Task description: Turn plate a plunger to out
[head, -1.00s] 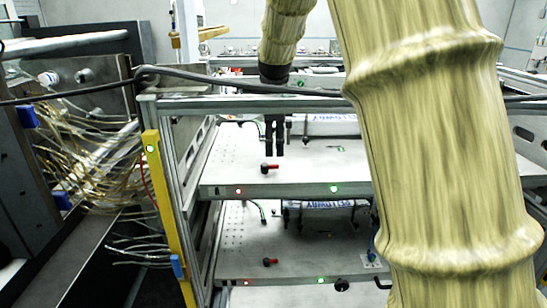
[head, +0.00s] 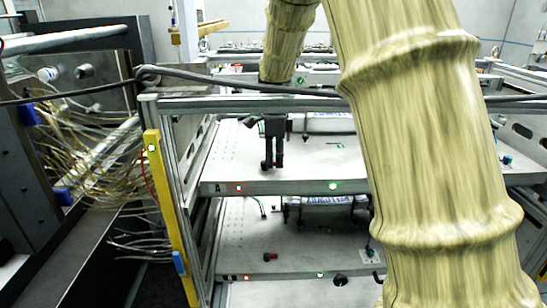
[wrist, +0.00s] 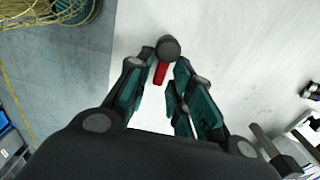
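Plate A (head: 310,178) is the upper pale plate, with a letter A at its front left corner. Its plunger has a red shaft (wrist: 161,73) and a round black knob (wrist: 168,47), seen in the wrist view. In the head view my gripper covers the plunger. My gripper (head: 272,165) points down at the front left part of plate A. In the wrist view its two fingers stand apart, with the red shaft between the tips. Whether either finger touches it I cannot tell.
A lower plate (head: 300,266) carries a similar red and black plunger (head: 270,257). A metal frame bar (head: 250,105) crosses above plate A, with a black cable (head: 215,80) over it. A yellow post (head: 165,200) stands left, beside loose wires.

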